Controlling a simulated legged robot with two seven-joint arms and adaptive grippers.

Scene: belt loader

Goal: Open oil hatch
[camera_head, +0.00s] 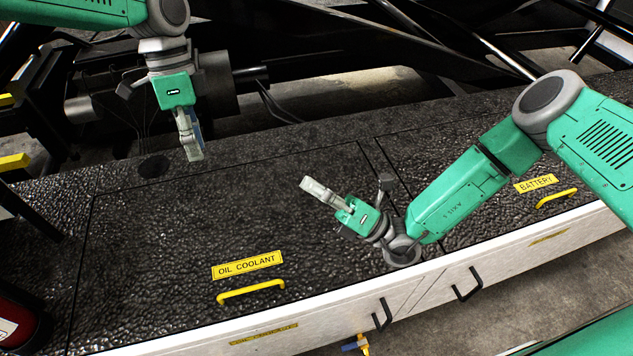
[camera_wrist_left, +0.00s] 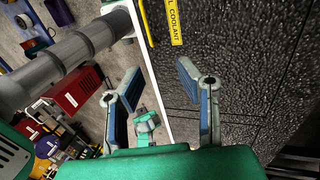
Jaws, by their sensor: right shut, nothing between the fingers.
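The oil coolant hatch (camera_head: 170,235) is a dark textured panel lying flat and closed in the deck, with a yellow "OIL COOLANT" label (camera_head: 247,265) and a yellow bar handle (camera_head: 251,291) near its front edge. The handle (camera_wrist_left: 147,22) and part of the label (camera_wrist_left: 174,20) also show at the top of the left wrist view. My left gripper (camera_head: 194,152) is over the hatch's far side, away from the handle. Its two fingers are spread and empty in the left wrist view (camera_wrist_left: 162,95). My right gripper (camera_head: 312,188) is shut and empty over the hatch's right part, up and right of the handle.
A battery panel (camera_head: 470,190) with its own label and yellow handle (camera_head: 557,198) lies to the right. White cabinet fronts with black handles (camera_head: 467,285) run below the deck edge. Dark machine bars (camera_head: 420,45) stand behind. A red cylinder (camera_head: 15,325) is at lower left.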

